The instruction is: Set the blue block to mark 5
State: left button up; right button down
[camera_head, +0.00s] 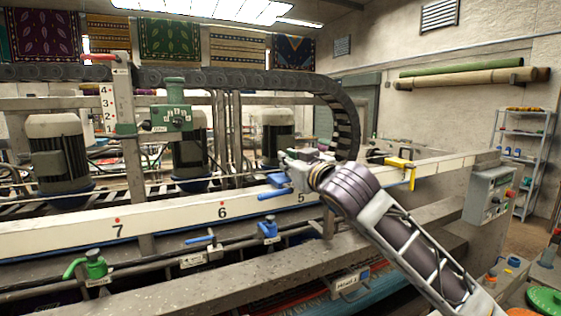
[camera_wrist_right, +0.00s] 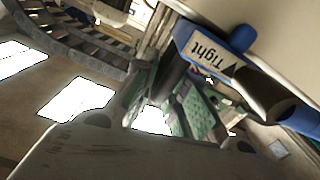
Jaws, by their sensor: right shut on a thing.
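The blue block (camera_head: 279,179) sits on the white numbered beam (camera_head: 165,221), close to the number 5 and slightly to its left. A blue lever (camera_head: 274,193) sticks out from its front towards the left. The red dot above 5 is not clearly visible. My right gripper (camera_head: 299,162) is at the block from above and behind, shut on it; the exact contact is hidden. In the right wrist view the blue block (camera_wrist_right: 183,38) with a "Tight" label lies beyond the green-padded fingers (camera_wrist_right: 172,100). My left gripper is not in view.
A yellow clamp (camera_head: 402,165) sits farther right on the beam. Below the beam are a blue valve (camera_head: 269,230) and a green one (camera_head: 90,265). A green block on a post (camera_head: 172,118) stands behind. A grey control box (camera_head: 489,194) is at the right end.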

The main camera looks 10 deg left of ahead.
jog(key=shift+w+d+r+p, duration=0.1)
jog(key=shift+w+d+p, duration=0.05)
jog(key=shift+w+d, duration=0.4)
jog(key=shift+w+d+r+p, duration=0.15)
jog(key=shift+w+d, duration=0.15)
jog(key=shift+d, duration=0.45)
jog(key=shift+w+d+f+p, duration=0.1)
jog(key=shift+w+d+p, duration=0.05)
jog(key=shift+w+d, duration=0.4)
jog(key=shift+s+d, duration=0.1)
jog(key=shift+d, duration=0.05)
jog(key=c, duration=1.7)
grip_release()
jog(key=shift+o, duration=0.9)
jog(key=shift+d, duration=0.2)
jog(key=shift+a, duration=0.15)
jog(key=shift+s+d, duration=0.25)
jog(key=shift+s, duration=0.15)
jog(key=v, duration=1.1)
